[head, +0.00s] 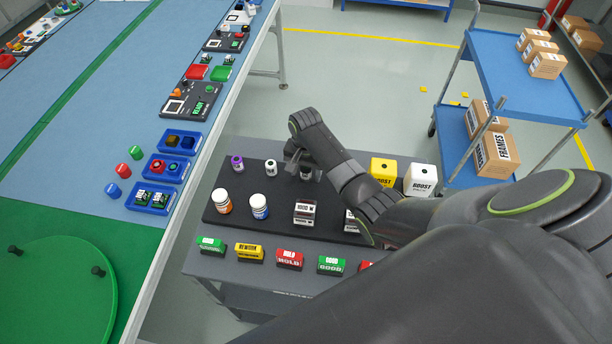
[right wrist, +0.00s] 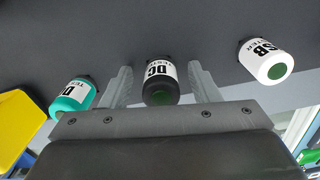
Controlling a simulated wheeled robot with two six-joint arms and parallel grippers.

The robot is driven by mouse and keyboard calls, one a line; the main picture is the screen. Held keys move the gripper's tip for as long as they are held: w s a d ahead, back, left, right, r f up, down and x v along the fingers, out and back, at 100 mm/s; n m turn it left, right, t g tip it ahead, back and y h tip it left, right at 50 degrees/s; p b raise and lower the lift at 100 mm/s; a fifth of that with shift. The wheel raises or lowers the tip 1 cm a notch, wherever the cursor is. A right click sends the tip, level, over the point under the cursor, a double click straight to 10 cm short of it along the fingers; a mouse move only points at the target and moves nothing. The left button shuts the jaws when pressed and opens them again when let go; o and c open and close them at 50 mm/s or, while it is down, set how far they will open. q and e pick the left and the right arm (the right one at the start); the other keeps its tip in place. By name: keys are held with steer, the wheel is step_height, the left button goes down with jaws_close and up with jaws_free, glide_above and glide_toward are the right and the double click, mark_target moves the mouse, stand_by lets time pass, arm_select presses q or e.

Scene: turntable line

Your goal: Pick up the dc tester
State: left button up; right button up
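The dc tester (right wrist: 160,83) is a small black cylinder with a white label reading DC and a green spot on its end. In the right wrist view it stands between the two fingers of my right gripper (right wrist: 159,70), with a visible gap on each side. The gripper is open and around it, not closed on it. In the head view my right gripper (head: 300,160) is over the back of the dark mat, and the dc tester (head: 305,173) shows partly below it. My left gripper is out of view.
A teal tester (right wrist: 73,97) and a white tester (right wrist: 267,62) flank it. The dark mat (head: 240,182) also holds a purple-topped item (head: 237,163), bottles (head: 259,206) and boxes (head: 304,212). Yellow (head: 383,170) and white cubes (head: 420,180) stand right. Labelled blocks (head: 290,259) line the front.

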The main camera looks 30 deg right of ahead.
steer(key=shift+w+d+f, duration=0.1)
steer(key=shift+w+f, duration=0.05)
steer(key=shift+w, duration=0.05)
steer(key=c, duration=1)
steer(key=shift+c, duration=0.2)
steer(key=shift+r, duration=0.2)
